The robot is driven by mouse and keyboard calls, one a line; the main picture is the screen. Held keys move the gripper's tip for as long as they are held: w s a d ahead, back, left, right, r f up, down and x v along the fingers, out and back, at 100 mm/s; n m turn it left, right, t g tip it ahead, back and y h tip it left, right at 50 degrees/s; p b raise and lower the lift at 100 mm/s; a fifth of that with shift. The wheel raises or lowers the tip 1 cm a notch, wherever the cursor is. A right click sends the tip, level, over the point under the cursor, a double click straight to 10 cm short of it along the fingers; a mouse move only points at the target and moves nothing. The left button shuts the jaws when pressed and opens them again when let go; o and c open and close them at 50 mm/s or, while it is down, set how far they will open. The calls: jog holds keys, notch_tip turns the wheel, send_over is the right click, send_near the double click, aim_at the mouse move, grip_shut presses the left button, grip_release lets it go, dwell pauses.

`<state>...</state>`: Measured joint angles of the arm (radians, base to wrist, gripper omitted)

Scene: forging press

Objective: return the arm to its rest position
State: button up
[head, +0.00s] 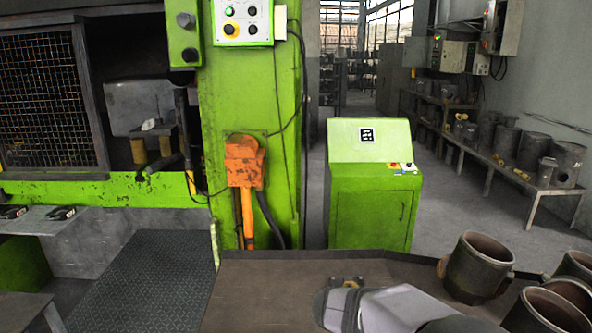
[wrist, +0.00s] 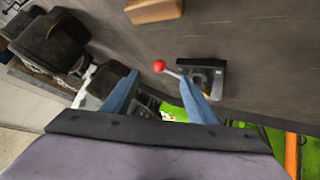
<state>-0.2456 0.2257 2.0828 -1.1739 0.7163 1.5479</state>
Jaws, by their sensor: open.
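My gripper (wrist: 159,84) shows in the wrist view as two blue fingers standing apart with nothing held between them. A red-knobbed lever (wrist: 160,67) on a small dark box (wrist: 207,78) appears just beyond the fingertips, by the right finger. I cannot tell how far it is from the fingers. In the head view, my grey arm (head: 392,308) reaches over the brown tabletop (head: 265,290) at the bottom. The fingers are not clear there. A small brass-coloured part (head: 347,282) shows just beyond the arm; I cannot tell what it belongs to.
Several dark metal cylinders, one of them a hollow one (head: 478,268), stand right of my arm. A tan block (wrist: 153,10) lies on the dark surface. Beyond are a green control cabinet (head: 370,190) and the green press (head: 255,90). The tabletop's left part is clear.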

jog(key=s+d+f+n+g, duration=0.1)
jog(key=s+d+f+g, duration=0.15)
jog(key=s, duration=0.55)
jog(key=s+a+f+n+g+y, duration=0.2)
jog(key=s+a+f+y, duration=0.1)
jog(key=s, duration=0.5)
jog(key=s+a+f+n+g+y+b, duration=0.1)
jog(key=s+a+f+g+y, duration=0.1)
jog(key=s, duration=0.7)
jog(key=shift+a+f+n+y, duration=0.4)
jog(key=shift+a+f+y, duration=0.25)
jog(key=shift+f, duration=0.25)
